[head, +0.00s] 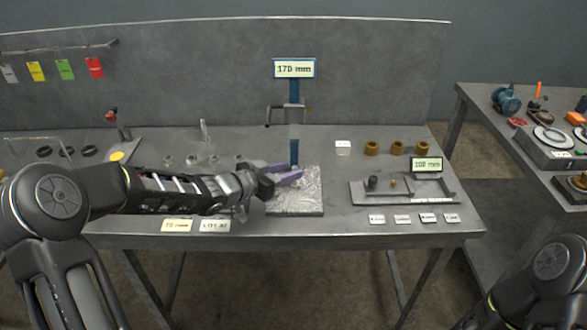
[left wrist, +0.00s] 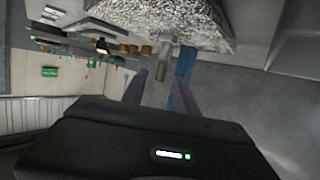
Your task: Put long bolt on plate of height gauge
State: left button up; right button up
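The height gauge has a blue column (head: 294,93) with a sliding arm and a grey speckled plate (head: 300,203) at its foot. My left gripper (head: 289,174), with purple fingers, is low over the plate in front of the column. In the left wrist view, which is upside down, a grey bolt (left wrist: 165,60) stands upright on the plate (left wrist: 205,28), wide end down. The fingers (left wrist: 157,88) are spread on either side of it with gaps. In the head view this bolt is hidden by the gripper. My right gripper is not in view.
A grey upright piece (head: 204,130) stands at the table's back, with several small metal parts in front. Brass bushings (head: 371,147) and a tray fixture (head: 365,193) are at right. Cards (head: 177,226) line the front edge. A second table (head: 470,95) stands far right.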

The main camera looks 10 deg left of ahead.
pick_arm(q)
jog(key=p+v, duration=0.1)
jog(key=v, duration=0.8)
